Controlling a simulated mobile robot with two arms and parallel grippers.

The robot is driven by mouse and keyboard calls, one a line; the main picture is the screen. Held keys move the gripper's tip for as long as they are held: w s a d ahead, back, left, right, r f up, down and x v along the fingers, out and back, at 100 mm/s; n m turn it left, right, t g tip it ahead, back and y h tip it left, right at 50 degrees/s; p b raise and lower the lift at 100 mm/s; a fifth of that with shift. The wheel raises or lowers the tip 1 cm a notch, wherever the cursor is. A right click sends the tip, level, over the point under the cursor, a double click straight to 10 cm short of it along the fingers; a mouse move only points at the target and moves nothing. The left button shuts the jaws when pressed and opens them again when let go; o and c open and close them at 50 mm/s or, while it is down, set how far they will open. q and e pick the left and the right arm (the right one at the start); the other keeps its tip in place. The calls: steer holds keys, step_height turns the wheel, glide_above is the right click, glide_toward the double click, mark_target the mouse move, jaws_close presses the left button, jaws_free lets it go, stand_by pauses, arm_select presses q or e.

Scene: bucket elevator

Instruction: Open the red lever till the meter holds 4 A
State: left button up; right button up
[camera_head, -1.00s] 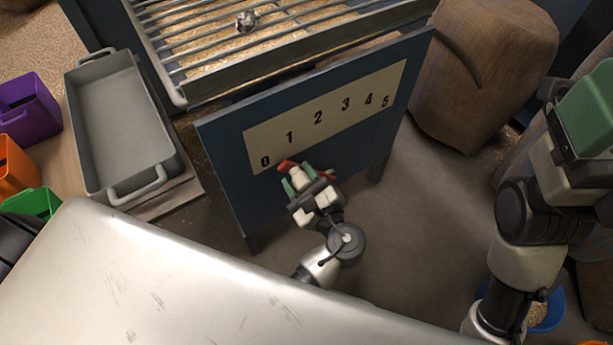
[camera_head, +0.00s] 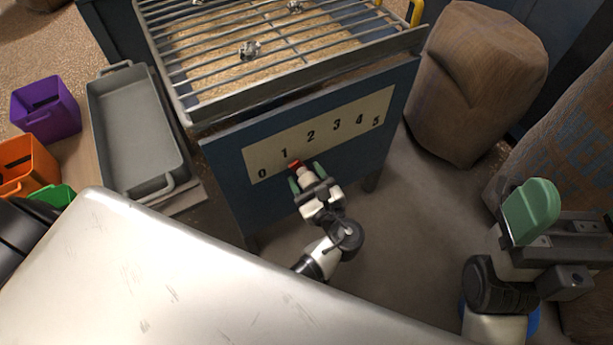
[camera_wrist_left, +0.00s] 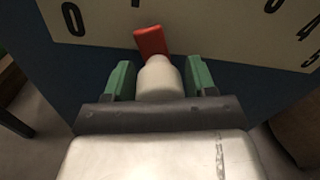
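The meter is a cream scale (camera_head: 320,134) marked 0 to 5 on a blue panel. The lever's red tip (camera_head: 294,164) lies at the scale's lower edge, between 0 and 1 and nearer 1. It also shows in the left wrist view (camera_wrist_left: 152,42). A pale knob (camera_wrist_left: 160,80) stands just below the red tip. My left gripper (camera_head: 307,178) has its green fingers on both sides of this knob, apparently touching it. The fingers hide the rest of the lever. My right gripper (camera_head: 531,211) is at the far right, away from the panel; its finger gap is not visible.
A metal grate (camera_head: 270,65) with a few grey lumps lies above the panel. A grey tray (camera_head: 135,130) and purple (camera_head: 46,108), orange (camera_head: 28,163) and green (camera_head: 54,198) bins are at left. Sacks (camera_head: 475,80) stand at right. Floor right of my left gripper is clear.

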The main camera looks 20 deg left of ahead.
arm_select(q)
steer(key=shift+o, duration=1)
